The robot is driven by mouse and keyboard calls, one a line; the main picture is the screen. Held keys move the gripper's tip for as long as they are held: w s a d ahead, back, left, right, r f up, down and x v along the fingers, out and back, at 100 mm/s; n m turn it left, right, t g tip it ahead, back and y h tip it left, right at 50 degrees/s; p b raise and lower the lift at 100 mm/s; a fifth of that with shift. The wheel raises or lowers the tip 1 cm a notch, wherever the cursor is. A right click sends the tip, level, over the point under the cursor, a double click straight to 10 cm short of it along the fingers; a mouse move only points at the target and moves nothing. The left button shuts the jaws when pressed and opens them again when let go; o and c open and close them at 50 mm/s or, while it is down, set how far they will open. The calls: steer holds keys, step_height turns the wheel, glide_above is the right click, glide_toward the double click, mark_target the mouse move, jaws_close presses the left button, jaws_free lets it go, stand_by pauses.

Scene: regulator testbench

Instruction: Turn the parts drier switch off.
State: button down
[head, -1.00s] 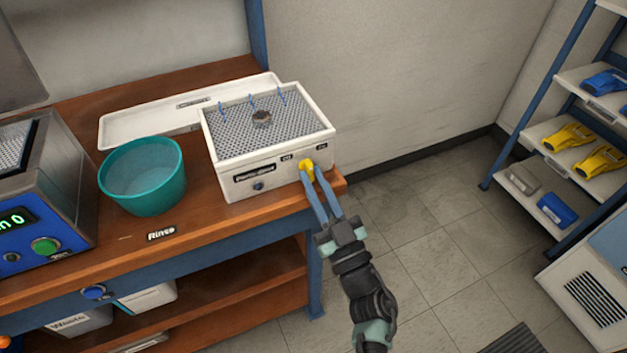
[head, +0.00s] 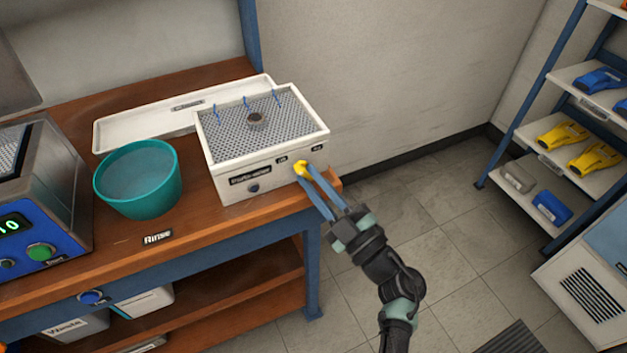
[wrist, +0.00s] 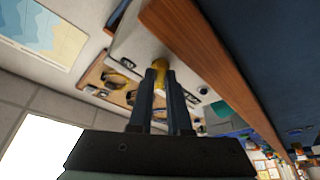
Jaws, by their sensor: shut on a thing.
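The parts drier (head: 225,172) is a white box with a perforated grey top, standing at the right end of the wooden bench. Its yellow switch (head: 300,168) is on the front face, near the right corner, below two small dark labels. My gripper (head: 307,178) has its blue fingers shut on the yellow switch. The wrist view also shows the yellow switch (wrist: 160,72) between the fingertips (wrist: 162,78). The fingers hide part of the switch, and I cannot read its labels.
A teal rinse bowl (head: 138,180) stands left of the drier, and a white tray (head: 150,126) lies behind it. A dark round part (head: 256,120) rests on the drier's top. The floor right of the bench is clear up to the shelf rack (head: 540,130).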

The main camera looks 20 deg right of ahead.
stand_by(0.4)
steer(key=c, duration=0.9)
jaws_free()
steer(key=shift+o, duration=0.2)
steer(key=shift+s, duration=0.1)
steer(key=v, duration=1.2)
steer(key=shift+s+f+b, duration=0.2)
steer(key=shift+s+b, duration=0.1)
steer(key=shift+s, duration=0.05)
steer(key=shift+d+r, duration=0.1)
steer(key=shift+d, duration=0.05)
